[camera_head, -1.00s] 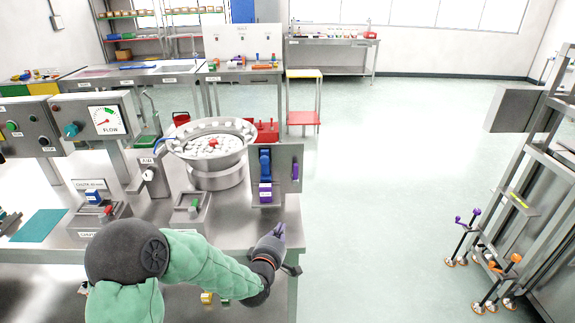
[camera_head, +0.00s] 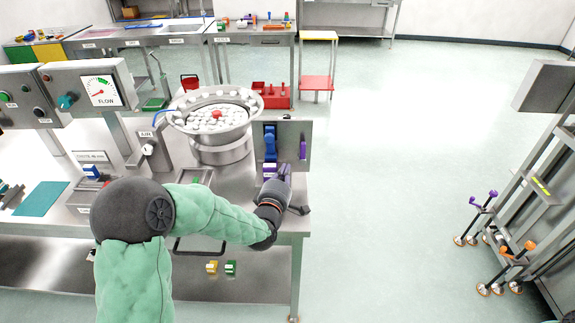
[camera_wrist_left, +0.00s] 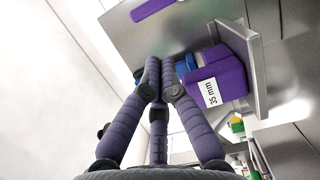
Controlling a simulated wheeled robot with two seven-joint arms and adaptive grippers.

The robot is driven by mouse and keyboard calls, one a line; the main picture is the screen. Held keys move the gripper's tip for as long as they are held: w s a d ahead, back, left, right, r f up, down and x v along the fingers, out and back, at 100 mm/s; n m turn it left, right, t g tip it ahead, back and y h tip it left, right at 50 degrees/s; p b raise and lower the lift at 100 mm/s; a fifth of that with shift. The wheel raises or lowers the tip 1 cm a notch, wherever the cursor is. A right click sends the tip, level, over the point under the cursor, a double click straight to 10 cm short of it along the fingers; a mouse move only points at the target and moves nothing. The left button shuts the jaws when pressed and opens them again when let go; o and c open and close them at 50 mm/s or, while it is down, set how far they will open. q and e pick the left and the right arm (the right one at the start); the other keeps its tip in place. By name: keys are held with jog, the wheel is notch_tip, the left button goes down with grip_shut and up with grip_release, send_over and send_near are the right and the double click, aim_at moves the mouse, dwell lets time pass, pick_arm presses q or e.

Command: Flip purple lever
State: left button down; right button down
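A grey upright panel (camera_head: 288,128) stands at the right end of the workbench. It carries a blue lever (camera_head: 270,142) and, at its right, a slim purple lever (camera_head: 303,148). The purple lever also shows at the top of the left wrist view (camera_wrist_left: 152,10). A purple block (camera_wrist_left: 218,76) labelled "35 mm" sits on a small ledge below the blue part. My left gripper (camera_head: 284,173) is in front of the lower panel, below the purple lever and apart from it. In the left wrist view its fingertips (camera_wrist_left: 160,68) are together, with nothing visible between them. My right gripper is out of view.
A bowl feeder (camera_head: 215,115) with white caps stands left of the panel. A metal frame (camera_head: 535,185) at the right carries purple and orange handles. The floor (camera_head: 400,150) between bench and frame is clear.

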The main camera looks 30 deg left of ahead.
aim_at(303, 153)
pick_arm(q)
jog(key=b+x, duration=0.1)
jog(key=x, duration=0.7)
jog(key=shift+w+a, duration=0.15)
jog(key=shift+w, duration=0.2)
